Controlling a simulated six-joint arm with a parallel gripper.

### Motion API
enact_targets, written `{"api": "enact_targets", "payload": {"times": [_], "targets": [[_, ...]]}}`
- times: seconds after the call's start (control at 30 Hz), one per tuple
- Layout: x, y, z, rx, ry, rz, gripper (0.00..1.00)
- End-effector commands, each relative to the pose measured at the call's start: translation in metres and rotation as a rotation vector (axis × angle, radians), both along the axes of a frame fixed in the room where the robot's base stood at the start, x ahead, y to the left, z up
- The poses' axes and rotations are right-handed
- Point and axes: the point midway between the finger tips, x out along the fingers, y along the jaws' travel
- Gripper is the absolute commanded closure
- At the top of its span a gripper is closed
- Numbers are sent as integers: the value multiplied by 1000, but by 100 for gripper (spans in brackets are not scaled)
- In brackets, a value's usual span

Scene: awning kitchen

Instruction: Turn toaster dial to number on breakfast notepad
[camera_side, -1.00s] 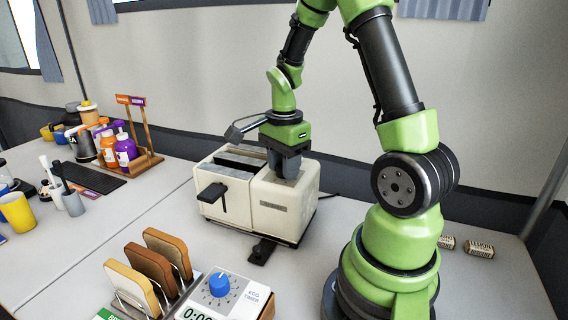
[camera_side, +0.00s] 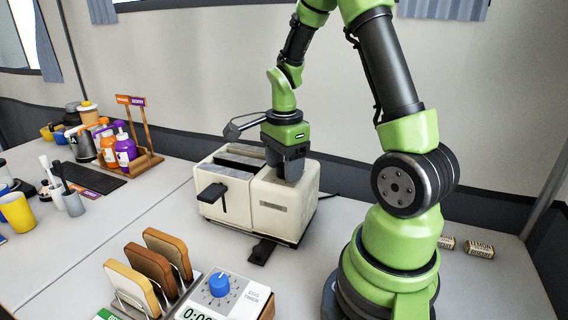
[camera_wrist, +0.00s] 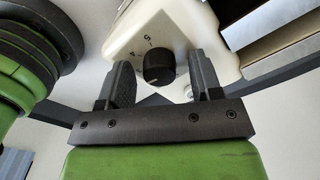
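The cream toaster (camera_side: 258,200) stands mid-counter in the side view, with black slots on top and a dark lever on its front. Its black dial (camera_wrist: 159,66) shows in the wrist view, on a cream face with small marks, one of which looks like a 5. My gripper (camera_wrist: 161,78) is open, with one finger on either side of the dial and gaps to both. In the side view my gripper (camera_side: 287,168) points down at the toaster's right part, and the dial is hidden there. I cannot make out a breakfast notepad; a green-edged item (camera_side: 106,315) is cut off at the bottom edge.
An egg timer (camera_side: 232,296) with a blue knob and a toast rack with brown slices (camera_side: 152,270) stand in front of the toaster. Bottles (camera_side: 125,150) in a wooden caddy and cups (camera_side: 17,212) are at left.

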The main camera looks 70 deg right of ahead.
Motion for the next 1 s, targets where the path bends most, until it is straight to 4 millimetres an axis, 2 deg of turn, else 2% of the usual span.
{"api": "enact_targets", "payload": {"times": [0.23,0.33,0.73,1.0], "targets": [[0,0,1,1,1,1,41],[1,0,8,-1,-2,1,41],[0,0,78,-3,-5,-1,41],[0,0,99,-1,-1,1,41]]}}
